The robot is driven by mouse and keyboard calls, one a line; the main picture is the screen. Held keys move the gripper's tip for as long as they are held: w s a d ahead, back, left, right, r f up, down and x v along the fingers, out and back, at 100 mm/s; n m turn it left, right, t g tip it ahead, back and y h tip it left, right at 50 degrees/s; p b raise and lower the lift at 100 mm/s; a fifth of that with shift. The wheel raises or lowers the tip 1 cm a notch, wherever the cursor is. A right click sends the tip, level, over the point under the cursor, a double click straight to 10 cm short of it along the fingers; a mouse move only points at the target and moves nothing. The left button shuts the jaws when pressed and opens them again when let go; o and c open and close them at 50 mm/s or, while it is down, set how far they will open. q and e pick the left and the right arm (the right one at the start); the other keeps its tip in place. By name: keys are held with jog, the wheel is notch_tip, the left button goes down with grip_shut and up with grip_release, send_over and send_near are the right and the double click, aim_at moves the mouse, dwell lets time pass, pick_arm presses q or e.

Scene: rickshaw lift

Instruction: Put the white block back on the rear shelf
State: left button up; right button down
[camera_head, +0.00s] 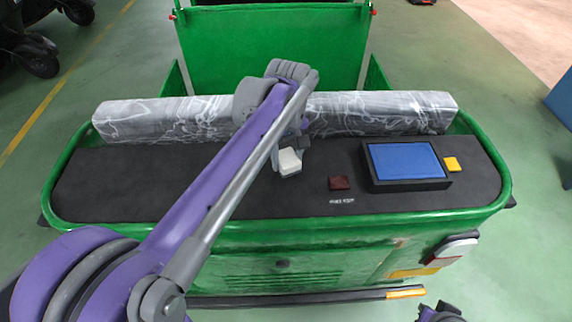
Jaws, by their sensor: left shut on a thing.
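The white block (290,162) is small and pale. It sits in the jaws of my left gripper (291,151), over the middle of the dark rear shelf (105,185) of the green rickshaw. My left gripper is shut on the block, and my purple and grey arm reaches in from the lower left. The arm partly hides the shelf behind it. I cannot tell whether the block touches the shelf. A small dark part at the bottom edge, right of centre, seems to be my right gripper (440,313); its jaws cannot be made out.
A blue-topped dark tray (456,184), a dark red block (342,183) and a yellow block (452,164) are on the shelf's right side. A raised green rim (150,228) borders the shelf. The shelf's left part is bare.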

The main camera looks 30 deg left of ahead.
aim_at(287, 158)
pick_arm(q)
jog(key=shift+f, duration=1.6)
jog(key=o, duration=1.3)
notch_tip(287, 158, up, 12)
jog(key=shift+r+p, duration=0.1)
jog(key=shift+p, duration=0.25)
